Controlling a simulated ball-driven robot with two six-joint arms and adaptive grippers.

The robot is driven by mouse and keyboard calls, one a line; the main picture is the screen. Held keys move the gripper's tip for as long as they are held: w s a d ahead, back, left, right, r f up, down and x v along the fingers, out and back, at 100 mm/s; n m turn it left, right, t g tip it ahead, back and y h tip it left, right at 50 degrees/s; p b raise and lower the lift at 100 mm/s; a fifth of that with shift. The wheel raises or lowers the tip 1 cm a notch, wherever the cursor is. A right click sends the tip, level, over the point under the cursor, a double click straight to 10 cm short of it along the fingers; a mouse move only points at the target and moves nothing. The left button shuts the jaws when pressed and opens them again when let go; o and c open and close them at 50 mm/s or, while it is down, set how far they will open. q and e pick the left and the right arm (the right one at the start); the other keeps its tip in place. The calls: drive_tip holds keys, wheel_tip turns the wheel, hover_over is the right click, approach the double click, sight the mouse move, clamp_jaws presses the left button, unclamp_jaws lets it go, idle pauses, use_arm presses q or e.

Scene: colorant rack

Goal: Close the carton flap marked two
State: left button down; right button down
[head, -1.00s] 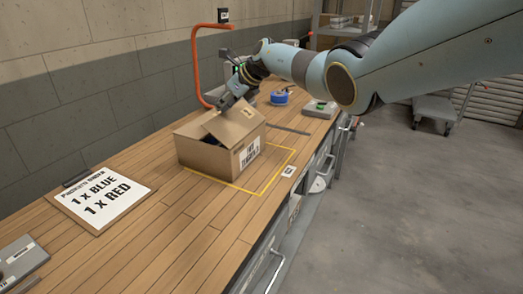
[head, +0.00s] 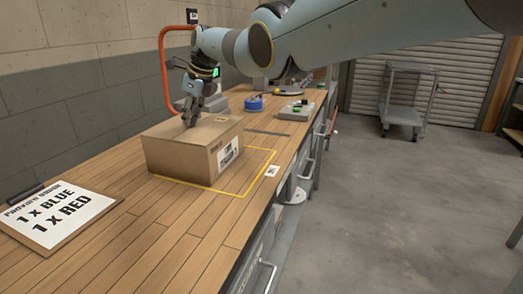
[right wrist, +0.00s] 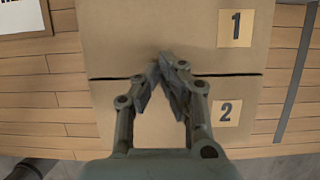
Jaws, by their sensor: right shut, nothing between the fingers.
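The cardboard carton (head: 178,160) stands on the wooden bench. Its top looks flat in the head view. In the right wrist view, the flap marked 1 (right wrist: 150,30) and the flap marked 2 (right wrist: 250,130) lie nearly level, with a dark narrow seam between them. My right gripper (head: 189,123) is shut and empty, pointing down at the carton top. In the right wrist view its fingertips (right wrist: 167,68) appear over the seam area; I cannot tell whether they touch the card. My left gripper is not in view.
A yellow outline (head: 255,180) surrounds the carton on the bench. An order sign reading 1 x blue, 1 x red (head: 55,215) lies to the left. A blue tape roll (head: 254,103) and a grey device (head: 297,111) sit farther back. Bare bench lies in front.

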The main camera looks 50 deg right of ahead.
sight(204, 129)
drive_tip(key=shift+r, duration=0.1)
idle(0.4)
drive_tip(key=shift+r+p, duration=0.45)
drive_tip(key=shift+r, duration=0.35)
drive_tip(key=shift+s+d+r, duration=0.15)
drive_tip(key=shift+r, duration=0.35)
drive_tip(key=v, duration=1)
drive_tip(key=shift+s+r, duration=0.2)
drive_tip(key=shift+r, duration=0.1)
